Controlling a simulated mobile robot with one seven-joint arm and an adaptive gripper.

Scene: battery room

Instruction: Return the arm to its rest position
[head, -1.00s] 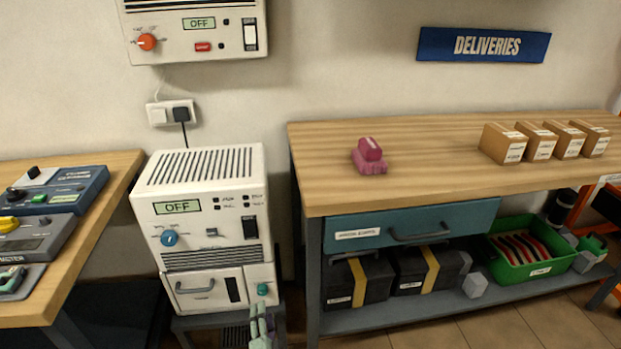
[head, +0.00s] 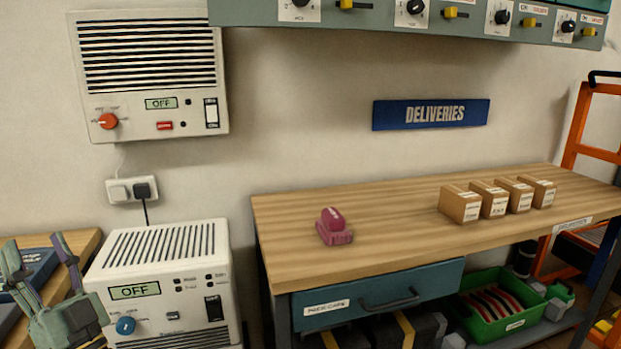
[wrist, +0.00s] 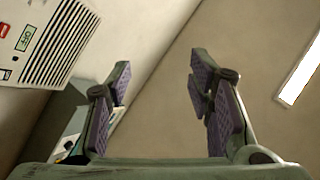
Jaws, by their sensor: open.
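My gripper (head: 42,268) is at the lower left of the head view, pointing up, with its two fingers spread and nothing between them. It stands in front of the left bench and beside the white floor-standing unit (head: 165,262), whose display reads OFF. In the wrist view my gripper (wrist: 160,85) is open and empty, with the wall and a bright strip light (wrist: 301,68) beyond it. The wall unit (wrist: 45,38) shows tilted at the upper left of that view.
A wooden bench (head: 390,215) on the right carries a pink object (head: 334,228) and several cardboard boxes (head: 461,204). A teal drawer (head: 350,296) and a green bin (head: 487,325) are below. A control panel (head: 380,22) hangs above. An orange frame (head: 572,125) stands at far right.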

